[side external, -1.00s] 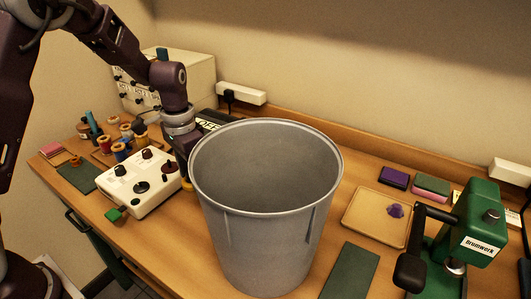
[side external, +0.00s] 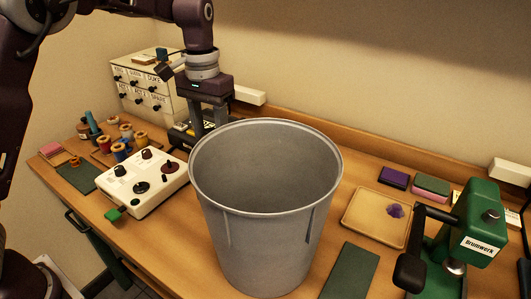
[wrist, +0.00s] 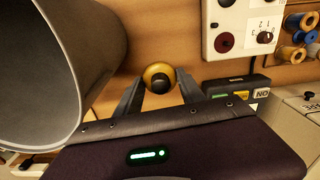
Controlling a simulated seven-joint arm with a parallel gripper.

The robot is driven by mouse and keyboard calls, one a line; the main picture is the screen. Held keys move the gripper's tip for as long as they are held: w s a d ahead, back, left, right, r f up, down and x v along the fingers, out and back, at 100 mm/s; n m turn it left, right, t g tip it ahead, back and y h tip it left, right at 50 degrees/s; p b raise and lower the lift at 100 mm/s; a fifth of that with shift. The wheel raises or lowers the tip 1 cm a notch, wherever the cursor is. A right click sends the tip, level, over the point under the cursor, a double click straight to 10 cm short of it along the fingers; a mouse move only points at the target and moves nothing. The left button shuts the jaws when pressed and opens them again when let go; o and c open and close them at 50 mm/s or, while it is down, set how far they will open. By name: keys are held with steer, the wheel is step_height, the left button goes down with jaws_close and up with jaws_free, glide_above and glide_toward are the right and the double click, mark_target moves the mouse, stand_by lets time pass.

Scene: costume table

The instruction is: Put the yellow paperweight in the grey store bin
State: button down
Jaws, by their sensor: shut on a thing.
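The yellow paperweight (wrist: 158,77) has a dark knob and sits between the fingertips of my gripper (wrist: 160,84) in the wrist view. My gripper (side external: 208,124) is shut on it, pointing down behind and left of the bin in the side view, where the bin's rim hides the paperweight. The grey store bin (side external: 262,245) is tall, round and open-topped, upright on the table. Its wall (wrist: 104,35) fills the left of the wrist view, beside the paperweight. Part of the bin's inside shows grey; its bottom is hidden.
A white control box (side external: 145,185) with knobs stands left of the bin. Thread spools (side external: 122,150) and a labelled drawer cabinet (side external: 150,85) are behind it. Right of the bin are a tan tray (side external: 365,222) with a purple lump and a green press (side external: 470,235).

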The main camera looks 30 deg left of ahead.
steer(key=w+d+r, duration=0.2)
steer(key=d+r, duration=0.2)
steer(key=r, duration=0.4)
steer(key=s+d+r+m, duration=0.25)
steer(key=d+m, duration=0.45)
steer(key=d, duration=0.4)
steer(key=s+d+f+m, duration=0.6)
steer(key=d+f+m, duration=0.2)
steer(key=f+m, duration=0.35)
step_height(320, 180, down, 17)
steer(key=shift+w+r, duration=0.1)
steer(key=shift+w, duration=0.05)
steer(key=c, duration=0.7)
jaws_free()
